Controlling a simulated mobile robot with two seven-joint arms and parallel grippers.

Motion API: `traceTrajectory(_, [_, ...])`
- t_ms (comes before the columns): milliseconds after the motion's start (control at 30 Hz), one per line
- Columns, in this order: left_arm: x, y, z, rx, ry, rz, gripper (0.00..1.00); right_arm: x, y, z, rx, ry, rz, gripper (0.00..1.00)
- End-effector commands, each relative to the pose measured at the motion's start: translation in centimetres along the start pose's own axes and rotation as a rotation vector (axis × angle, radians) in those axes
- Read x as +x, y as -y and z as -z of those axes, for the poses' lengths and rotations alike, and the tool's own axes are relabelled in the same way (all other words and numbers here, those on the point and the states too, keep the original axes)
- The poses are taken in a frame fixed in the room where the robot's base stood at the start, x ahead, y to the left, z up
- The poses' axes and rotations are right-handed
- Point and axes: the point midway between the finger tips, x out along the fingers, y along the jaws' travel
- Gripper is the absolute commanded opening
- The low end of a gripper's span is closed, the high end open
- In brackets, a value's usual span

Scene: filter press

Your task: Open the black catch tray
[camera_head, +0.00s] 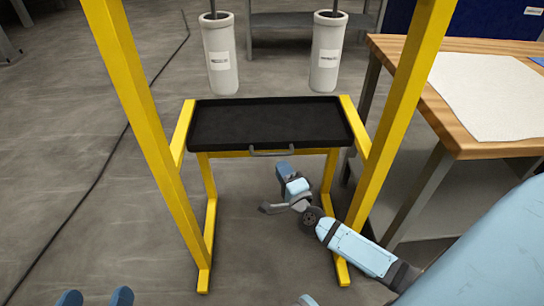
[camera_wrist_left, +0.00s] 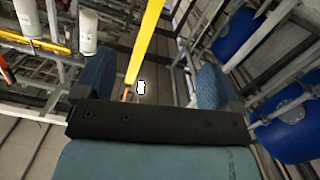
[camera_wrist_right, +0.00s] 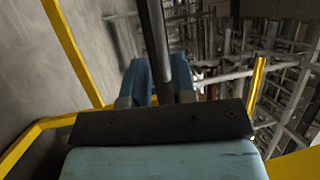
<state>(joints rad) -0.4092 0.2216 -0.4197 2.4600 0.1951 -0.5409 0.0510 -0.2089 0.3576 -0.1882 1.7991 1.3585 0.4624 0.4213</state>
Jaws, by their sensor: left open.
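The black catch tray (camera_head: 265,122) sits level in the yellow frame, with a grey bar handle (camera_head: 272,153) on its near edge.
Yellow frame posts (camera_head: 137,110) stand on both sides of the tray. Two white cylinders (camera_head: 220,60) (camera_head: 328,55) are behind it. A wooden-topped workbench (camera_head: 455,125) is on the right, near my right arm. Open floor lies to the left.

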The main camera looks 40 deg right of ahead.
Motion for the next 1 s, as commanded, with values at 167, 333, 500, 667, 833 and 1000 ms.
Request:
traceTrajectory(167, [0.2, 0.4, -0.3, 0.029, -0.008, -0.001, 0.89, 3.7, -0.1, 0.0, 0.001, -0.001, 0.002, 0.25])
traceTrajectory(333, [0.3, 0.6, -0.2, 0.050, -0.019, 0.001, 0.89, 5.8, -0.1, 0.0, 0.000, 0.001, 0.001, 0.25])
traceTrajectory(500, [0.3, 0.6, -0.2, 0.058, -0.023, 0.002, 0.89, 6.7, 0.0, 0.0, 0.000, 0.000, 0.000, 0.25])
traceTrajectory(667, [0.4, 0.6, 0.0, 0.064, -0.028, 0.001, 0.89, 6.8, 0.0, 0.0, 0.000, 0.001, 0.000, 0.25])
traceTrajectory(833, [0.4, 0.6, 0.2, 0.070, -0.033, -0.001, 0.89, 6.8, 0.0, 0.0, 0.000, 0.001, 0.000, 0.09])
traceTrajectory(1000, [0.4, 0.7, 0.3, 0.073, -0.034, -0.002, 0.89, 6.7, 0.0, 0.0, 0.000, 0.001, 0.000, 0.00])
